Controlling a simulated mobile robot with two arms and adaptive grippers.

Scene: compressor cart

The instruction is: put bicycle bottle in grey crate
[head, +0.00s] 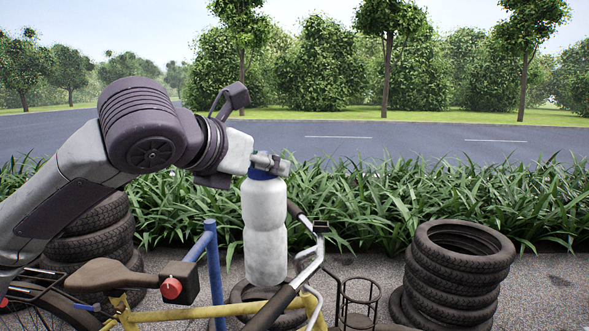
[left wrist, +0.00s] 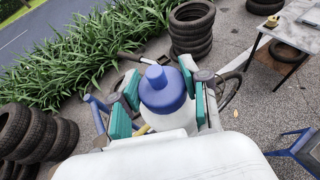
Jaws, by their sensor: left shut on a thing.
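The bicycle bottle (head: 264,225) is white with a blue cap. It hangs upright in the air in the head view, above the yellow bicycle. My left gripper (head: 268,167) is shut on it near the blue cap, at its top. In the left wrist view the blue cap (left wrist: 165,88) shows between the teal finger pads, with part of the white body. I see no grey crate in either view. My right gripper is not in view.
The yellow bicycle (head: 150,315) stands below, with a blue post (head: 213,265) beside it. A dark wire cage (head: 358,298) is right of the bottle. Tyre stacks (head: 455,275) stand on both sides. The left wrist view shows a pale-topped table (left wrist: 290,30) at upper right.

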